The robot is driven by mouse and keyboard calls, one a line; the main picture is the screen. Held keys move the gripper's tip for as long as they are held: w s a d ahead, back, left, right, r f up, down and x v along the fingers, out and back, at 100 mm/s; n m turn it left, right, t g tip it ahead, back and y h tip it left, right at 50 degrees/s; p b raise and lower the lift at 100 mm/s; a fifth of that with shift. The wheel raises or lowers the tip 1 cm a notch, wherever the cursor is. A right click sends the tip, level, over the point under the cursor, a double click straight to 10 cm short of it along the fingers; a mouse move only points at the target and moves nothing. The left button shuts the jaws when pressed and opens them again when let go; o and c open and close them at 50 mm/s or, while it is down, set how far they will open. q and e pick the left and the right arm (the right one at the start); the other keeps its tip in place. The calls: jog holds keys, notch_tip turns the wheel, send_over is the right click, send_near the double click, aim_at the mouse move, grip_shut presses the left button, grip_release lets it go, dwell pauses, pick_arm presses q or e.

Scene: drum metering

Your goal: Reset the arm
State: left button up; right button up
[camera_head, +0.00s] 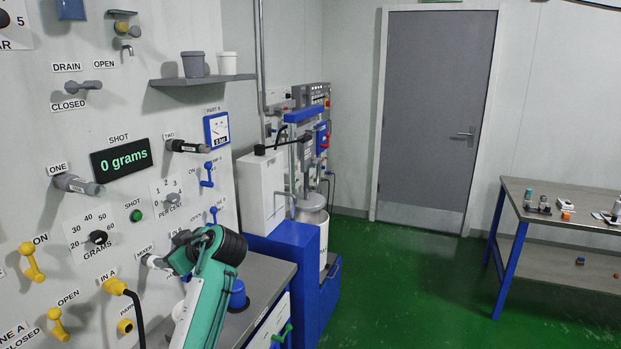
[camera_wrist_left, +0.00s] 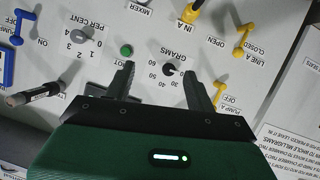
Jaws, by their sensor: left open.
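My left arm (camera_head: 203,295), green with a black wrist joint, reaches up from the bottom of the head view in front of the control panel (camera_head: 120,45). In the left wrist view my left gripper (camera_wrist_left: 160,72) is open, its two black fingers apart with nothing between them but the panel behind. The black GRAMS dial (camera_wrist_left: 170,69) and the green SHOT button (camera_wrist_left: 127,51) show beyond the fingers. I cannot tell the exact gap to the panel. The fingers are hard to make out in the head view. My right gripper is in neither view.
The panel carries yellow handles (camera_head: 32,262), blue handles (camera_head: 207,174), a "0 grams" display (camera_head: 121,160) and a black cable (camera_head: 136,310). A shelf (camera_head: 203,80) holds two cups. A grey bench (camera_head: 268,290) stands below. Green floor (camera_head: 410,270) lies clear towards the door (camera_head: 435,110).

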pick_arm(q)
jog(key=s+d+f+m+g+h, duration=0.1)
jog(key=s+f+m+h, duration=0.3)
jog(key=s+f, duration=0.75)
jog(key=s+d+f+m+h, duration=0.2)
jog(key=s+f+m, duration=0.3)
jog(key=s+f, duration=0.65)
jog(key=s+d+f+m+g+h, duration=0.1)
jog(key=s+d+f+m+h, duration=0.1)
jog(key=s, duration=0.5)
jog(key=s+d+f+m+h, duration=0.2)
jog(key=s+f+m, duration=0.1)
jog(key=s, duration=0.5)
jog(key=s+d+f+m+g+h, duration=0.1)
jog(key=s+d+f+m+h, duration=0.1)
jog(key=s, duration=0.5)
notch_tip(320, 180, down, 29)
jog(key=g, duration=0.1)
jog(key=s+a+f+g, duration=0.1)
jog(key=s+f, duration=0.9)
jog(key=s+a+f, duration=0.2)
jog(key=s+f, duration=0.8)
jog(key=f, duration=0.1)
jog(key=shift+a+m+g, duration=0.25)
jog(key=shift+m+g, duration=0.15)
